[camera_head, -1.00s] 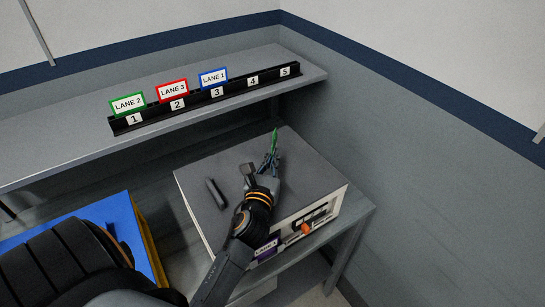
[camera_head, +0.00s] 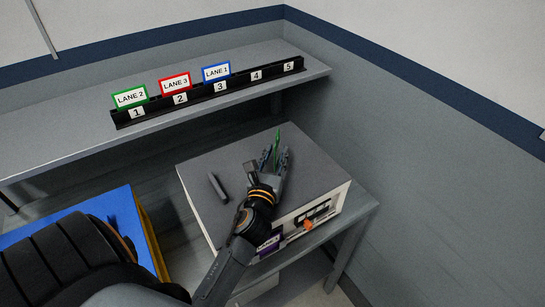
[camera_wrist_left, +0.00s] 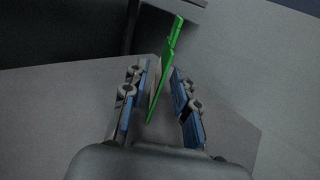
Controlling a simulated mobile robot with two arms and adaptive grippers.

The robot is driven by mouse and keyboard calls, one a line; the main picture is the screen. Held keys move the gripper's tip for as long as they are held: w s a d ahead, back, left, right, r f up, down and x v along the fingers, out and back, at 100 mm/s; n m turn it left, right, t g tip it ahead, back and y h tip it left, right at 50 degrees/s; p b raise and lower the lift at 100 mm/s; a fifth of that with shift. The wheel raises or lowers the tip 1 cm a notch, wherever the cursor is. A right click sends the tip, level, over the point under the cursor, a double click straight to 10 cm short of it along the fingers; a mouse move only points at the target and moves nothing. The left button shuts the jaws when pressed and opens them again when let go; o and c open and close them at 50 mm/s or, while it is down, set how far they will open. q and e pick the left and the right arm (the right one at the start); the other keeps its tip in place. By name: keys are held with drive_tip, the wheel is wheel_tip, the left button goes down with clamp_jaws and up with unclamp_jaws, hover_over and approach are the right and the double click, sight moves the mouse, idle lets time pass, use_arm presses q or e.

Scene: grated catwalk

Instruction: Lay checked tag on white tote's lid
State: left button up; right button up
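The white tote (camera_head: 205,219) stands on a low grey table with its flat grey lid (camera_head: 240,155) on top. My left gripper (camera_head: 275,152) is over the right part of the lid. Its fingers are spread apart. A thin green tag (camera_head: 277,140) is seen nearly edge-on between them; its face and any check mark cannot be seen. In the left wrist view the green tag (camera_wrist_left: 165,70) stands between the two finger pads, with gaps visible on both sides. Whether its lower edge touches the lid cannot be told. My right gripper is not in view.
A dark bar (camera_head: 217,188) lies on the lid left of the gripper. The tote's front has a purple label (camera_head: 270,245) and an orange part (camera_head: 308,223). A shelf behind holds a numbered black rack (camera_head: 205,96) with lane signs. A blue-topped box (camera_head: 125,212) is at left.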

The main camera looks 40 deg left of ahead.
use_arm(q)
drive_tip(key=shift+r+p, duration=0.45)
drive_tip(key=shift+r, duration=0.3)
drive_tip(key=shift+s+d+f+b, duration=0.25)
drive_tip(key=shift+s+f+b, duration=0.25)
drive_tip(key=shift+s+b, duration=0.1)
drive_tip(key=b+v, duration=0.3)
drive_tip(key=v, duration=0.7)
drive_tip(key=shift+r, duration=0.1)
drive_tip(key=shift+s+d+r, duration=0.15)
drive_tip(key=shift+s, duration=0.2)
